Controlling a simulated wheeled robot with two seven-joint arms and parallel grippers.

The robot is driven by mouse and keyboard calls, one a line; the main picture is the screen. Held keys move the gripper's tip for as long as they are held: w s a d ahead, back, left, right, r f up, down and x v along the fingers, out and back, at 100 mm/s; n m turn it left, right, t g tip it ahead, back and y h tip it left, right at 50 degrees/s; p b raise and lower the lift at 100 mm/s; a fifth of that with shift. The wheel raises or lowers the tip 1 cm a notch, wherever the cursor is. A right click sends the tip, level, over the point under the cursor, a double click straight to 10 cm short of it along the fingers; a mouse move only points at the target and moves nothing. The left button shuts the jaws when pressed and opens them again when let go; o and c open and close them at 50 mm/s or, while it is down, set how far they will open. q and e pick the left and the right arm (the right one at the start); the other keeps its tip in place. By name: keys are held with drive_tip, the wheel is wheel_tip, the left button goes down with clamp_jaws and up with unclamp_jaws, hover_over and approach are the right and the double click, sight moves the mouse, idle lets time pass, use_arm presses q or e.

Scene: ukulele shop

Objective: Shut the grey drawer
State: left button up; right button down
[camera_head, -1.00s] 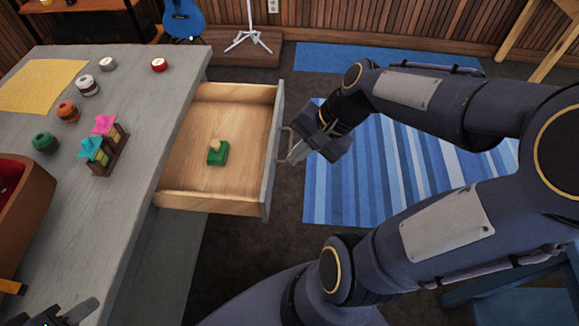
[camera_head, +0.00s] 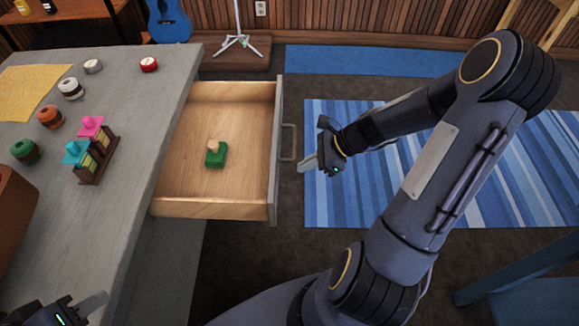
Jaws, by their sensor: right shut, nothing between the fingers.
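The grey drawer (camera_head: 276,175) is pulled out from the grey table, its wooden inside showing. Its front panel faces right and carries a metal handle (camera_head: 288,142). A small green block with a wooden knob (camera_head: 215,156) lies in the drawer. My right gripper (camera_head: 303,165) is shut and empty, just right of the drawer front and near the lower end of the handle, with a small gap seeming to show between. My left gripper (camera_head: 92,303) is at the lower left over the table edge; only part of it shows, so its opening is unclear.
The grey table (camera_head: 150,110) holds several round spools, a rack with pink and teal pieces (camera_head: 97,155), a yellow cloth (camera_head: 32,92) and a brown box at the left edge. A blue striped rug (camera_head: 345,200) covers the floor to the right. A blue chair (camera_head: 530,270) stands lower right.

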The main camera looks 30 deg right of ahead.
drive_tip(key=shift+w+a+f, duration=0.1)
drive_tip(key=shift+w+a, duration=0.3)
drive_tip(key=shift+a, duration=0.25)
drive_tip(key=shift+w+a+f, duration=0.1)
drive_tip(key=shift+w+a, duration=0.25)
drive_tip(key=shift+a, duration=0.35)
drive_tip(key=shift+w+a+f, duration=0.1)
drive_tip(key=shift+w+a, duration=0.3)
drive_tip(key=shift+a, duration=0.25)
drive_tip(key=w+a, duration=0.2)
drive_tip(key=a, duration=0.2)
drive_tip(key=w+a+p, duration=0.1)
drive_tip(key=w+a, duration=0.2)
drive_tip(key=a, duration=0.2)
drive_tip(key=w+a, duration=0.3)
drive_tip(key=a, duration=0.1)
drive_tip(key=shift+w+a+r+p, duration=0.1)
drive_tip(key=shift+a+r+p, duration=0.05)
drive_tip(key=shift+a+p, duration=0.2)
drive_tip(key=p, duration=0.5)
hover_over(180, 176)
drive_tip(key=shift+d, duration=0.25)
drive_tip(key=shift+a, duration=0.25)
drive_tip(key=shift+w+a, duration=0.1)
